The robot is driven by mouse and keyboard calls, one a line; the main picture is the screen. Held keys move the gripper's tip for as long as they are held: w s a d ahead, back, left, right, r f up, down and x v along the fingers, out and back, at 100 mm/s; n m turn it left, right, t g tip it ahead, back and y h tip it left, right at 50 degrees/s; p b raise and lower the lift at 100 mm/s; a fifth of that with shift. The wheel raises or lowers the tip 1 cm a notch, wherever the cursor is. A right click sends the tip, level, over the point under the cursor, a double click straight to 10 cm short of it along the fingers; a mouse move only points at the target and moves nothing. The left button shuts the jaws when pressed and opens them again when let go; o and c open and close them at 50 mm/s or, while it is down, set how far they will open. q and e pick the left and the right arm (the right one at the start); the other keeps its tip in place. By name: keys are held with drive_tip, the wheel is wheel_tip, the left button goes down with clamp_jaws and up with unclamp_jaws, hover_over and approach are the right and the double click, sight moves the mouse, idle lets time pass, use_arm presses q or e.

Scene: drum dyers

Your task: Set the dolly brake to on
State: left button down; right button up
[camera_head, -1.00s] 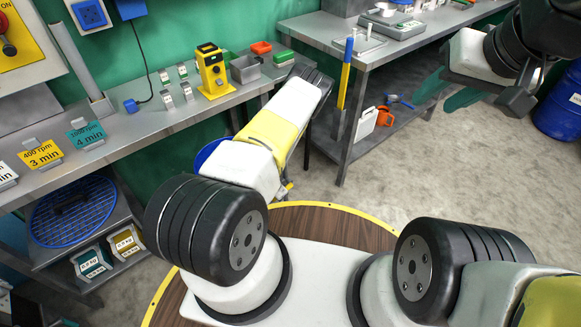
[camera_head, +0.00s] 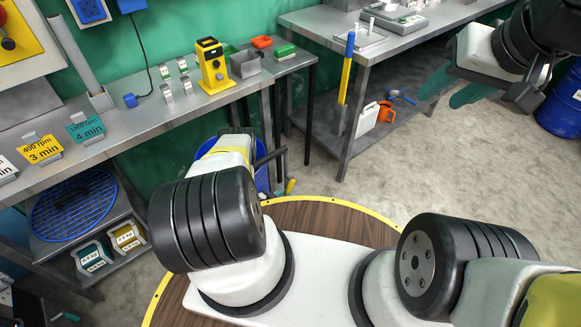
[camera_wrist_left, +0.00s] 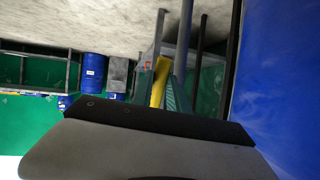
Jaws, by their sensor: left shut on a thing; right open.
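A yellow lever (camera_wrist_left: 160,82), which looks like the dolly brake, lies between the green fingers of my left gripper (camera_wrist_left: 162,92) in the left wrist view, and the gripper is shut on it. In the head view, my left arm hides that gripper. A small yellow part (camera_head: 290,186) shows low beside the blue drum (camera_head: 262,178), which is mostly hidden by my arm. The drum's blue wall (camera_wrist_left: 285,75) fills the right of the wrist view. Whether the brake is on or off cannot be told. My right gripper (camera_head: 453,88) is open and empty at the upper right.
A grey bench (camera_head: 130,115) with sign cards and a yellow device (camera_head: 212,65) runs along the left wall. A steel table (camera_head: 372,50) stands behind, with a blue and yellow pole (camera_head: 346,70) against it. Another blue drum (camera_head: 565,105) stands far right. Floor between is clear.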

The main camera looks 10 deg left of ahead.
use_arm(q)
drive_tip(key=shift+w+f+t+h, duration=0.1)
drive_tip(key=shift+w+t+h, duration=0.25)
drive_tip(key=shift+t, duration=0.15)
drive_tip(key=shift+w, duration=0.2)
drive_tip(key=c, duration=1.3)
unclamp_jaws()
drive_tip(key=shift+d, duration=0.1)
drive_tip(key=shift+s+a, duration=0.2)
drive_tip(key=shift+s, duration=0.4)
drive_tip(key=v, duration=0.7)
drive_tip(key=shift+d, duration=0.15)
